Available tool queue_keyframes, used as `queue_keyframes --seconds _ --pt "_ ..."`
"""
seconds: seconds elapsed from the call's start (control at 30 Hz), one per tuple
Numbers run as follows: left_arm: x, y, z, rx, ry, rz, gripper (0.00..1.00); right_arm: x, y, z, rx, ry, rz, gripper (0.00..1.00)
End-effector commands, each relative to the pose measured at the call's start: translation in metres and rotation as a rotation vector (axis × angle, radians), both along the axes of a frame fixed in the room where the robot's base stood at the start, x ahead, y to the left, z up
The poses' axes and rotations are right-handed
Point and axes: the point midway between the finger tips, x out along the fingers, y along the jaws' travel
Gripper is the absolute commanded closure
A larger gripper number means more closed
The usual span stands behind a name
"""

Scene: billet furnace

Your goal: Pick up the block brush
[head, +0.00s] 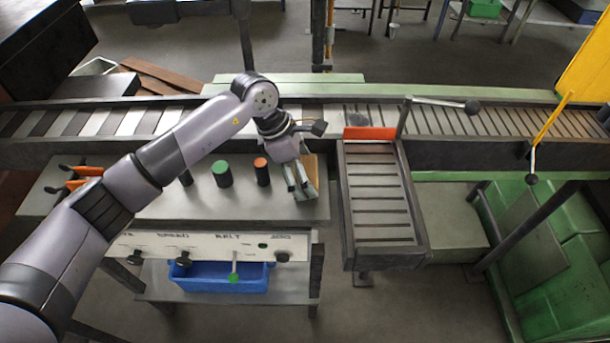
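My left gripper (301,190) reaches down over the right end of the grey bench top (200,207). Its two pale fingers show close together, with a narrow dark gap between them. I cannot tell whether they are open or shut. A tan, flat-looking piece (312,163) shows just behind and right of the fingers, partly hidden by them. It may be the block brush, but its bristles are not visible and I cannot tell if it is touched. My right gripper is not in view.
A green cylinder (221,174) and an orange-topped dark cylinder (262,172) stand left of the gripper. A roller conveyor (480,122) runs behind the bench. A slatted side chute (378,200) stands at right. A blue bin (215,277) sits below the control panel (205,247).

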Motion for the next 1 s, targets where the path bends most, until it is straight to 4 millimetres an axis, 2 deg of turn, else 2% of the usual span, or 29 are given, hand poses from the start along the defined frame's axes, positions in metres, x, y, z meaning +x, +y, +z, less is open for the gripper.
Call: queue_keyframes --seconds 0.23,0.47,0.67,0.87,1.0 --pt "0.000 0.000 0.001 -0.001 -0.001 0.000 0.48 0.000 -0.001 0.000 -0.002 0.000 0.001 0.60" --pt "0.001 0.000 0.001 -0.001 -0.002 0.001 0.48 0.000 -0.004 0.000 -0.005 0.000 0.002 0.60" --pt "0.001 0.000 0.013 -0.002 -0.004 0.001 0.49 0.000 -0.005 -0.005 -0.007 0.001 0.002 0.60" --pt "0.002 0.000 0.048 -0.002 -0.009 -0.001 0.49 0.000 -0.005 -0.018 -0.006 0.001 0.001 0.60" --pt "0.001 0.000 0.088 -0.002 -0.010 -0.001 0.49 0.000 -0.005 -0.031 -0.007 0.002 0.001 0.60"
